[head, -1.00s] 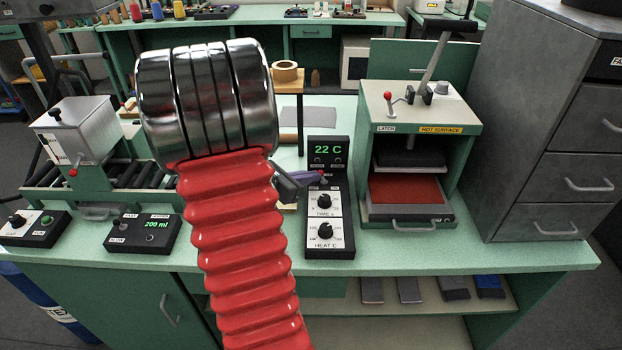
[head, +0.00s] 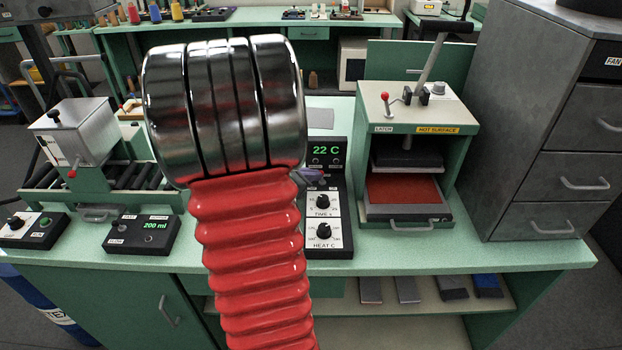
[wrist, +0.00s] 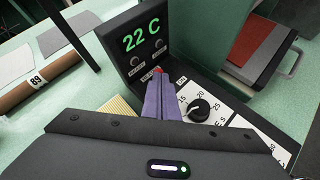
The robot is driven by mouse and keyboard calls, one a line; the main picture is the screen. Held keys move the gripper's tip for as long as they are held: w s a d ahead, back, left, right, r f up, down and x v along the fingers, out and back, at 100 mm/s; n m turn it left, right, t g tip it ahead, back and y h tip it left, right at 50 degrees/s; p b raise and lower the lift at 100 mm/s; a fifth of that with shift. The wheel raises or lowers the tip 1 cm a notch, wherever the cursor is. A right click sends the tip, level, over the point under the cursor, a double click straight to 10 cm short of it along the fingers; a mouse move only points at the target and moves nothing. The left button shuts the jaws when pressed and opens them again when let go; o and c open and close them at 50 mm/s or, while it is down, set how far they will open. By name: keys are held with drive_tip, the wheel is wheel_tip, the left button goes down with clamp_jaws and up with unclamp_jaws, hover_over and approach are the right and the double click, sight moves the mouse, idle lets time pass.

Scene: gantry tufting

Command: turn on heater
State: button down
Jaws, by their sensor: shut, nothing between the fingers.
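The black heater control box (head: 343,190) stands on the green bench, with a green display (head: 326,151) reading 22 C. Below the display are white panels with a TIME dial (head: 322,201) and a HEAT dial (head: 323,231). In the wrist view the display (wrist: 142,36) and one dial (wrist: 199,109) show. A small red switch tip (wrist: 158,70) shows just beyond my gripper's purple fingertips (wrist: 163,90). The fingers are shut and empty, over the box between display and dial. I cannot tell whether they touch the switch. In the head view my arm hides most of my gripper (head: 313,178).
The heat press (head: 418,115) with its HOT SURFACE label and red-topped lever stands right of the box. A grey drawer cabinet (head: 530,130) is further right. A 200 ml box (head: 143,236) sits to the left. A roll tagged 89 (wrist: 30,86) lies left in the wrist view.

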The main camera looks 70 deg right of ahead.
drive_tip(key=shift+s+d+r+m+t+y, duration=0.1)
drive_tip(key=shift+s+r+m+t+y, duration=0.1)
drive_tip(key=shift+s+t, duration=0.1)
drive_tip(key=shift+s+d+r+m+t+y, duration=0.1)
drive_tip(key=shift+s+m+t, duration=0.1)
drive_tip(key=shift+s+t, duration=0.1)
drive_tip(key=shift+s+t+y, duration=0.3)
drive_tip(key=shift+s+t, duration=0.05)
drive_tip(key=shift+t, duration=0.15)
drive_tip(key=shift+w+m, duration=0.1)
drive_tip(key=shift+m, duration=0.2)
drive_tip(key=shift+r, duration=0.8)
